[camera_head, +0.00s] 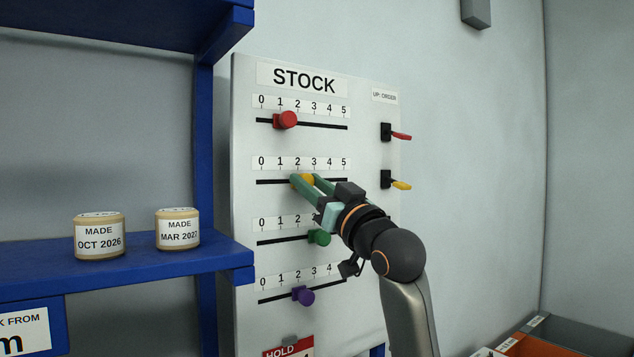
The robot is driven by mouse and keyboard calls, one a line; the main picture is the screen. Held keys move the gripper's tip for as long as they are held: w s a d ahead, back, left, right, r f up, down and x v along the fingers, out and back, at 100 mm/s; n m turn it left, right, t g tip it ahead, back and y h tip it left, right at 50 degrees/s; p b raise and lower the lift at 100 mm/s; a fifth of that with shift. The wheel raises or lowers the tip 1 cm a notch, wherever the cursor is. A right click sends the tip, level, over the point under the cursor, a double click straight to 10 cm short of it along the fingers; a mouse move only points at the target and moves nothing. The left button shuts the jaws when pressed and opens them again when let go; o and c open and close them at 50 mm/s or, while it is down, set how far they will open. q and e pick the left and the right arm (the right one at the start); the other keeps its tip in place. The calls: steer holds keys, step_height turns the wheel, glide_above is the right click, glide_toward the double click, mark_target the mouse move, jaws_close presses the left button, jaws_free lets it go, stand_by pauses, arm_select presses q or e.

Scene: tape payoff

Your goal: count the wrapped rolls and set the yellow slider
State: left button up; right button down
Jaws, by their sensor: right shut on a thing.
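Two wrapped rolls stand upright on the blue shelf: one labelled "MADE OCT 2026" (99,237) and one labelled "MADE MAR 2027" (178,229). The white STOCK board (243,160) stands to their right, with several slider tracks numbered 0 to 5. The yellow slider (307,180) is on the second track, between about 2 and 3. My right gripper (305,181) is shut on it, and its green fingers partly cover the knob. My left gripper is not in view.
The red slider (286,119) is between 1 and 2. The green slider (319,237) and purple slider (303,295) are below my gripper. Red (400,136) and yellow levers (400,185) stick out at the board's right. The blue shelf (150,262) edge is left of the board.

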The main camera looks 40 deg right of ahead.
steer(key=c, duration=0.7)
jaws_free()
steer(key=shift+o, duration=0.8)
arm_select(q)
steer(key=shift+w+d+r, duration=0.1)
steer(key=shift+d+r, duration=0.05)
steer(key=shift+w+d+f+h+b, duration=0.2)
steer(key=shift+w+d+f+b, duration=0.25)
steer(key=shift+b, duration=0.35)
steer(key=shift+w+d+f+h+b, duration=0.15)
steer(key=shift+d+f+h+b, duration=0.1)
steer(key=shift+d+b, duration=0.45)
arm_select(e)
steer(key=v, duration=1.2)
steer(key=shift+s, duration=0.25)
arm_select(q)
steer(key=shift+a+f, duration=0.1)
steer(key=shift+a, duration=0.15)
arm_select(e)
steer(key=shift+f, duration=0.1)
